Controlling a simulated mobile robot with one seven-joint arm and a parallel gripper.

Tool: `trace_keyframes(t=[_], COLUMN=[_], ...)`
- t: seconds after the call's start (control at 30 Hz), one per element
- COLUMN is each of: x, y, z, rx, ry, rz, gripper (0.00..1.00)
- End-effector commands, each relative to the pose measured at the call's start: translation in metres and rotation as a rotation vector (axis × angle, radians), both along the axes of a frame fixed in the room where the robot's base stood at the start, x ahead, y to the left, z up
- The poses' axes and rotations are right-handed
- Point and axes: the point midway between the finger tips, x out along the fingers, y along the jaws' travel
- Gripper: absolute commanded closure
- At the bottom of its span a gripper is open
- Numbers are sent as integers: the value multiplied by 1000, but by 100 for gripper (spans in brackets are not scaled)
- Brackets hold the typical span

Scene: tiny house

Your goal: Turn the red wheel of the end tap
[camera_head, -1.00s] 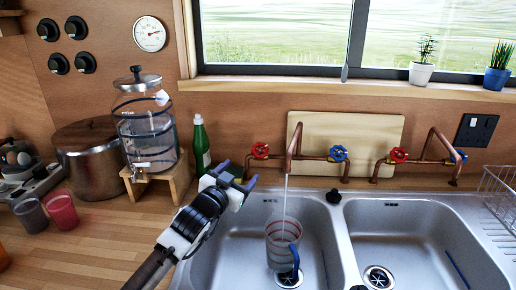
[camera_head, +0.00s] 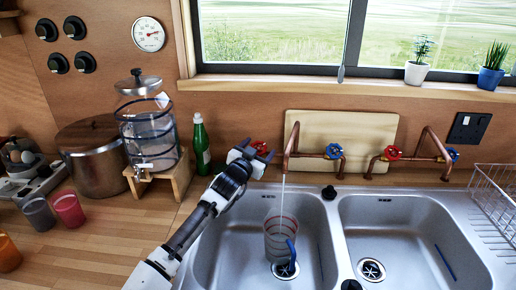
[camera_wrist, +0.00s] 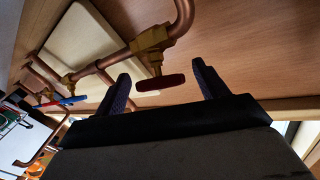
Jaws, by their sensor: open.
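The left copper tap (camera_head: 308,155) has a red wheel (camera_head: 260,147) on its left and a blue wheel (camera_head: 334,151) on its right. A stream of water falls from its spout into a clear jug (camera_head: 279,239) in the left sink. My gripper (camera_head: 250,154) is open and upright just in front of the red wheel, partly covering it. In the wrist view, the red wheel (camera_wrist: 161,82) shows edge-on between my two spread fingers (camera_wrist: 163,86), and neither finger visibly touches it. A second tap (camera_head: 421,157) with a red wheel (camera_head: 393,153) stands at the right.
A wooden board (camera_head: 345,130) leans on the wall behind the left tap. A green bottle (camera_head: 201,145) and a drink dispenser (camera_head: 147,127) on a wooden stand (camera_head: 174,180) are left of my gripper.

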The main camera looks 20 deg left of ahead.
Motion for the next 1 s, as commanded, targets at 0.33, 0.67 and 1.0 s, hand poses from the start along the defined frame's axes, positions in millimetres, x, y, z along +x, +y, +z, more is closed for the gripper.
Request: trace_keyframes(t=[0.33,0.67,1.0], x=[0,0,0], y=[0,0,1], z=[0,1,2], rx=[1,4,55], ry=[-1,-1,14], rz=[0,-3,-63], gripper=[49,72,73])
